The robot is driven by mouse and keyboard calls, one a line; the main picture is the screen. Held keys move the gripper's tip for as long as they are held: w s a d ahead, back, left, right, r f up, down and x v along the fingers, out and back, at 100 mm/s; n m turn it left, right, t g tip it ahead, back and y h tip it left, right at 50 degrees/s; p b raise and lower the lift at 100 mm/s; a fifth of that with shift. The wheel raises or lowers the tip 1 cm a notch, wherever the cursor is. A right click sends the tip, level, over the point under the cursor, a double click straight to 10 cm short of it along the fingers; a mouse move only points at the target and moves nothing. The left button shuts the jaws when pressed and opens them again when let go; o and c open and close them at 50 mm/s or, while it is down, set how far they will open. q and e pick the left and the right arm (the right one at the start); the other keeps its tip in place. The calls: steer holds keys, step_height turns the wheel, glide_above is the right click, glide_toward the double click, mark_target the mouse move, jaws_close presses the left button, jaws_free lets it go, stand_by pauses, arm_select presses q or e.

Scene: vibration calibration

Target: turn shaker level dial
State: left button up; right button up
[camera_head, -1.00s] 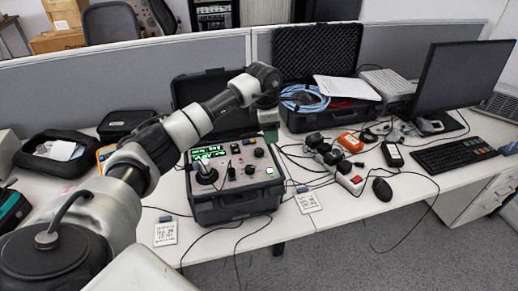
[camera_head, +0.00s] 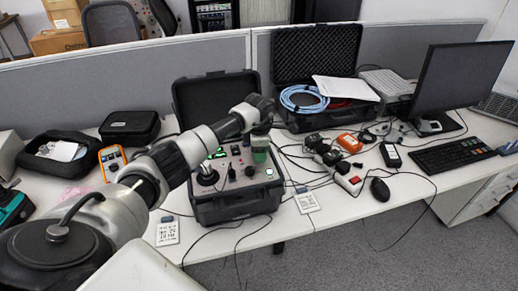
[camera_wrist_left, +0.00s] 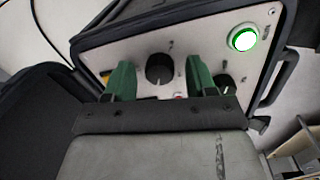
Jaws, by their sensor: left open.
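The shaker unit is an open black case (camera_head: 235,206) with a grey control panel in the head view. My left gripper (camera_head: 260,150) is over the right part of this panel, with its green fingers pointing down. In the left wrist view my left gripper (camera_wrist_left: 160,82) is open. A round black dial (camera_wrist_left: 159,68) shows between its two fingers, and I see no contact. A second black dial (camera_wrist_left: 224,84) is partly hidden by the right finger. The dial labels are too small to read. My right gripper is not in view.
A lit green button (camera_wrist_left: 243,37) is near the panel corner. The case's raised lid (camera_head: 212,98) stands behind the panel. A power strip (camera_head: 345,178), mouse (camera_head: 381,189) and loose cables lie to the right.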

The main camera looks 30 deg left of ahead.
arm_select(q)
steer(key=shift+c, duration=0.4)
steer(key=c, duration=0.8)
steer(key=shift+c, duration=0.2)
steer(key=shift+n, duration=0.3)
steer(key=shift+n+b, duration=0.4)
steer(key=shift+n, duration=0.6)
steer(key=n, duration=0.3)
steer(key=shift+n+b, duration=0.3)
steer(key=shift+n, duration=0.1)
steer(key=n, duration=0.3)
steer(key=shift+w, duration=0.1)
steer(key=shift+n, duration=1.7)
steer(key=shift+g, duration=0.3)
